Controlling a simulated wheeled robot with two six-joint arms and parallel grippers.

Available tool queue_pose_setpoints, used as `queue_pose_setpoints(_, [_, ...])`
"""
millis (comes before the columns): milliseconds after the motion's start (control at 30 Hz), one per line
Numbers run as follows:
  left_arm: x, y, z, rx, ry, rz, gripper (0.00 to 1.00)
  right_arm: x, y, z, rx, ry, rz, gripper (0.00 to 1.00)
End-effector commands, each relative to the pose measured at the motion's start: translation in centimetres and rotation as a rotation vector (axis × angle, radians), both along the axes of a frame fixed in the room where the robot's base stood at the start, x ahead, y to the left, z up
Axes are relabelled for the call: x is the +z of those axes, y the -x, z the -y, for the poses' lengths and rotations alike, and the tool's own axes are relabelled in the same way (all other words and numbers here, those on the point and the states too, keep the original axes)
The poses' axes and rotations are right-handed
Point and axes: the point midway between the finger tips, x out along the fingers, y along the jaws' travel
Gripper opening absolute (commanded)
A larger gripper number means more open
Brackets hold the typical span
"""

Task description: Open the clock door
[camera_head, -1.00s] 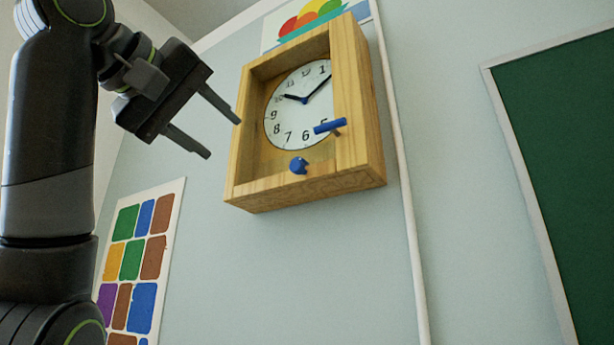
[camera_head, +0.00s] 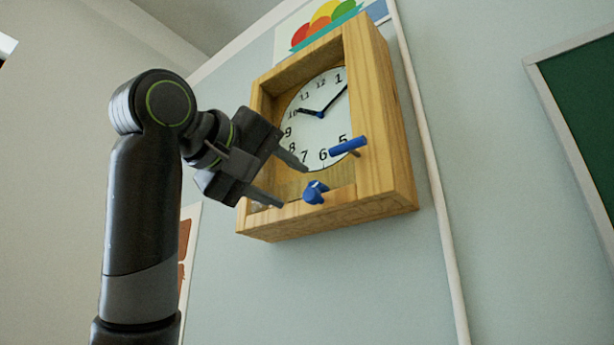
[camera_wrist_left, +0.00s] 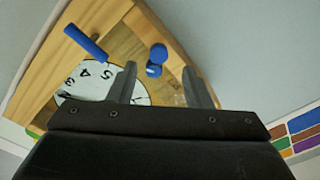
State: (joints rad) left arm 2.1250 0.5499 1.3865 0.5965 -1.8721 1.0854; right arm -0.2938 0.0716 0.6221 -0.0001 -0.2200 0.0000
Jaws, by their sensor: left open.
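A wooden wall clock (camera_head: 385,130) with a white dial (camera_head: 322,130) hangs on the wall. A blue bar handle (camera_head: 348,146) sits on the right part of its front frame, and a blue knob (camera_head: 315,192) sits at the lower front. My left gripper (camera_head: 292,184) is open and empty in front of the clock's lower left, its fingertips just left of the knob. In the left wrist view the knob (camera_wrist_left: 155,60) lies ahead, between the lines of the two fingers (camera_wrist_left: 160,83), and the bar handle (camera_wrist_left: 86,44) is at upper left. My right gripper is not in view.
A fruit picture (camera_head: 325,22) is above the clock. A green board (camera_head: 585,110) with a pale frame is at the right. A pale vertical strip (camera_head: 437,200) runs beside the clock. The wall below the clock is clear.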

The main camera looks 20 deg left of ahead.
Motion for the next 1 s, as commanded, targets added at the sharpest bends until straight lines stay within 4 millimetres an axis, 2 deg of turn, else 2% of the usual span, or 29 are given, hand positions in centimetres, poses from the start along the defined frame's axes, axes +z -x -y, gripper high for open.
queue_pose_setpoints(33, [0.5, -1.1, 0.4, -0.001, -0.001, -0.003, 0.45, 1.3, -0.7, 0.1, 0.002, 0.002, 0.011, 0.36])
queue_pose_setpoints(100, [0.5, -2.3, 0.8, -0.001, -0.001, -0.002, 0.45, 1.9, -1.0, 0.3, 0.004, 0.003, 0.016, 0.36])
queue_pose_setpoints(300, [0.3, -4.9, 1.6, -0.001, 0.0, -0.001, 0.45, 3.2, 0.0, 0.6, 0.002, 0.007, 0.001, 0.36])
queue_pose_setpoints(500, [0.1, -5.9, 1.9, 0.001, -0.001, 0.001, 0.45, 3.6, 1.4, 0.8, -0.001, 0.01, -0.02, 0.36])
queue_pose_setpoints(767, [0.0, -6.0, 1.9, 0.0, -0.001, 0.002, 0.45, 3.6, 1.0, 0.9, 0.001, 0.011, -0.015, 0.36])
queue_pose_setpoints(1000, [0.0, -6.0, 1.9, 0.0, -0.001, 0.002, 0.15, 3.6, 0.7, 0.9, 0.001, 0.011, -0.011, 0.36])
